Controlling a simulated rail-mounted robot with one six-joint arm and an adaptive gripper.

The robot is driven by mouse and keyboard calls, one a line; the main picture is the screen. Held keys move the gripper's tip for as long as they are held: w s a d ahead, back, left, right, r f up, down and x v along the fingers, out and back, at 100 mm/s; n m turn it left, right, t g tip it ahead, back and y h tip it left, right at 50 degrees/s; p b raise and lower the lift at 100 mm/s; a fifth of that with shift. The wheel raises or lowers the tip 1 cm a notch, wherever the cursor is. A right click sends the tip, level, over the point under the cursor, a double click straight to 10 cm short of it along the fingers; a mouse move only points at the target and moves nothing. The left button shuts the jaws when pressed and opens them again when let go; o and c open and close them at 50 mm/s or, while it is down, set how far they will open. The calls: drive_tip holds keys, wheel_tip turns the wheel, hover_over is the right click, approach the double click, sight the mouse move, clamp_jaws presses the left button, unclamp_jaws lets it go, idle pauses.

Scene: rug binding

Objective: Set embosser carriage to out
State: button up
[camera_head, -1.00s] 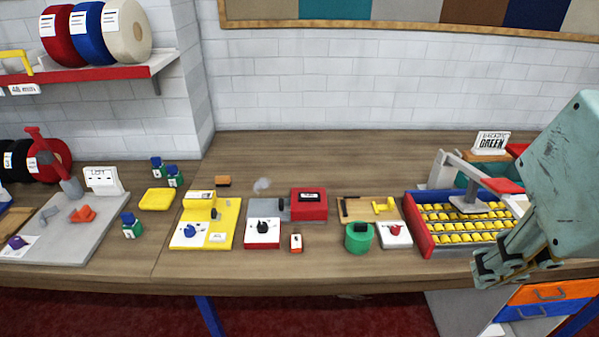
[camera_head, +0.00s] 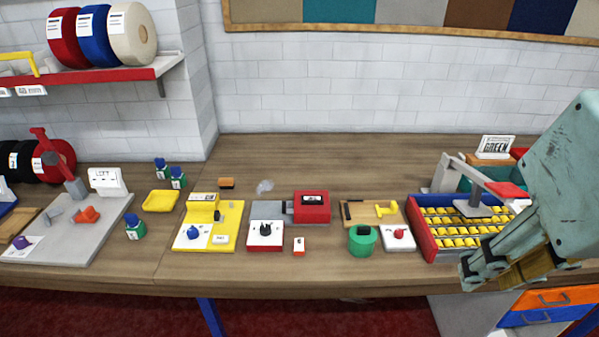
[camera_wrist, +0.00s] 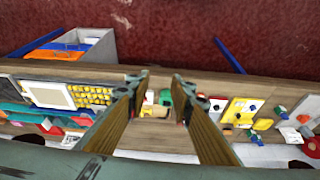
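No label names the embosser, so I cannot tell for sure which device it is. A red block (camera_head: 312,206) sits on a grey base at mid-bench, with a white-topped red box with a black knob (camera_head: 265,235) in front. At the right is a red-and-blue tray of yellow blocks (camera_head: 425,243), with a grey lever press with a red handle (camera_head: 507,190) over it. My gripper (camera_head: 490,270) hangs by the tray's front right corner and covers part of it. In the wrist view my gripper (camera_wrist: 160,88) has its fingers apart with nothing held between them.
A yellow device (camera_head: 232,212), a green round pot (camera_head: 363,240) and a white box with a red knob (camera_head: 398,237) stand along the bench. A grey board (camera_head: 85,235) with a red-handled lever is at the left.

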drive_tip(key=o, duration=0.4)
drive_tip(key=shift+w+a+r, duration=0.1)
drive_tip(key=shift+w+r, duration=0.15)
drive_tip(key=shift+w, duration=0.45)
drive_tip(key=shift+c, duration=0.2)
drive_tip(key=w+a+r+n+g+p, duration=0.1)
drive_tip(key=w+a+n, duration=0.1)
drive_tip(key=w, duration=0.5)
drive_tip(key=w+a+r+n, duration=0.2)
drive_tip(key=w+n, duration=0.1)
drive_tip(key=w, duration=0.4)
drive_tip(key=n+g+p, duration=0.3)
drive_tip(key=n+p, duration=0.2)
drive_tip(key=n, duration=0.9)
hover_over(284, 204)
wheel_tip(284, 204, down, 27)
drive_tip(key=shift+r, duration=0.15)
drive_tip(key=shift+f+b, duration=0.5)
drive_tip(key=shift+f, duration=6.45)
